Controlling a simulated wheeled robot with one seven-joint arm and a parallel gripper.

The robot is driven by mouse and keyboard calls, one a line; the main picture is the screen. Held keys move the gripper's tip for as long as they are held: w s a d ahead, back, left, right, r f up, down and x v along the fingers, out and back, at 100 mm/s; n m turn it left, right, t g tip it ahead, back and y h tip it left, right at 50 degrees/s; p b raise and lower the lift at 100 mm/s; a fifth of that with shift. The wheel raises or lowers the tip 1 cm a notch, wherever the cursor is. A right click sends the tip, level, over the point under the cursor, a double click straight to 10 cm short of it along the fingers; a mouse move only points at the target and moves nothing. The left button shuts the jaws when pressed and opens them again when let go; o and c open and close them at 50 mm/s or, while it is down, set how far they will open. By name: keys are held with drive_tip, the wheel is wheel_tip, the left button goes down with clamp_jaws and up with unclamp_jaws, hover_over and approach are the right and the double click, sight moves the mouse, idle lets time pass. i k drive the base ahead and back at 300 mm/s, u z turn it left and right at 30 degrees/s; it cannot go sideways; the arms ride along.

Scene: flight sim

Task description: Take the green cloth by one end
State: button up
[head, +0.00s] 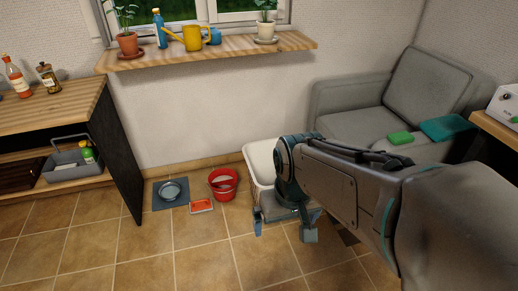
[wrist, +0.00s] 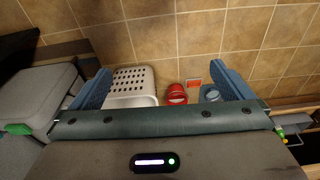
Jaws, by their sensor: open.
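The green cloth (head: 400,137) looks like a small bright green folded piece on the seat of the grey sofa (head: 350,125), at the right in the head view. A green patch (wrist: 18,129) at the left edge of the wrist view appears to be the same cloth. My gripper (head: 283,231) is open and empty, pointing down over the floor in front of the white basket, left of the sofa and apart from the cloth. Its two blue fingers stand wide apart in the wrist view (wrist: 161,80).
A teal folded item (head: 447,128) lies beside the cloth. A white basket (head: 258,160) stands behind my gripper. A red bucket (head: 223,184), a red tray (head: 201,206) and a bowl on a blue mat (head: 158,202) are on the floor. Open tiles lie at the front left.

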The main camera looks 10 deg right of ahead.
sight(404, 137)
drive_tip(key=k, duration=0.5)
drive_tip(key=z, duration=0.35)
drive_tip(key=i, duration=0.4)
drive_tip(key=z, duration=1.35)
drive_tip(key=i, duration=1.6)
drive_tip(key=u, duration=0.9)
drive_tip(key=i, duration=0.25)
drive_tip(key=u, duration=0.2)
